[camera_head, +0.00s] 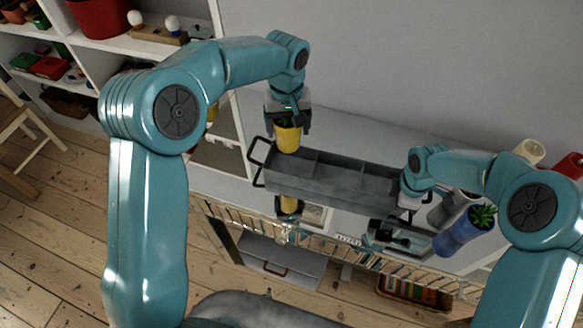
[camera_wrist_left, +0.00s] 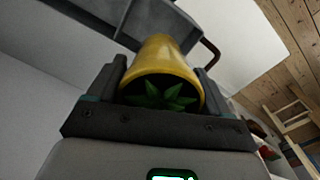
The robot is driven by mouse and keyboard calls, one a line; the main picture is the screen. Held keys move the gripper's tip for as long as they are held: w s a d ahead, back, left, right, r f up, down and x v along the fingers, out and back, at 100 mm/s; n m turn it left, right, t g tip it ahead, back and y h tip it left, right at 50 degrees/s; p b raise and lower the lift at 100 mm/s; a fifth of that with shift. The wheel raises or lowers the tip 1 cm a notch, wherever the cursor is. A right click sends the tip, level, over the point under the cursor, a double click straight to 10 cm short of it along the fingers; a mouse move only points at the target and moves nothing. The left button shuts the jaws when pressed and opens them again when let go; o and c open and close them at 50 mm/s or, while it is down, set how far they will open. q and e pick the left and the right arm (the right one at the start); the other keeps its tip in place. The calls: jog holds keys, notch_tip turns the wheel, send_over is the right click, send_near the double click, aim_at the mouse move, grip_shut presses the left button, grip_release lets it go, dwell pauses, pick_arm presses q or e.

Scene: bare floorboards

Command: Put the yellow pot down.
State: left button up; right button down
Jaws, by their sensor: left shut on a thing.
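The yellow pot (camera_head: 288,139) holds a small green plant, seen from above in the left wrist view (camera_wrist_left: 163,62). My left gripper (camera_head: 288,122) is shut on it, with a finger on each side of the rim. The pot is at the left end of a grey divided caddy (camera_head: 345,190); I cannot tell whether its base touches anything. The caddy has dark loop handles and shows open compartments. My right gripper (camera_head: 410,200) is at the caddy's right end, and its fingers are not clear.
Another yellow item (camera_head: 289,204) is in front of the caddy. A wire rack (camera_head: 330,246) runs along the front edge. White shelves (camera_head: 130,45) stand at left.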

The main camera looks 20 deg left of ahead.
aim_at(291, 144)
pick_arm(q)
jog(key=f, duration=0.6)
jog(key=shift+d+f, duration=0.25)
jog(key=shift+d, duration=0.15)
pick_arm(e)
jog(key=shift+f, duration=0.1)
pick_arm(q)
jog(key=shift+w+f, duration=0.1)
jog(key=shift+f, duration=2.25)
jog(key=shift+f, duration=0.15)
jog(key=o, duration=1.3)
notch_tip(291, 144, up, 12)
jog(key=shift+r, duration=0.15)
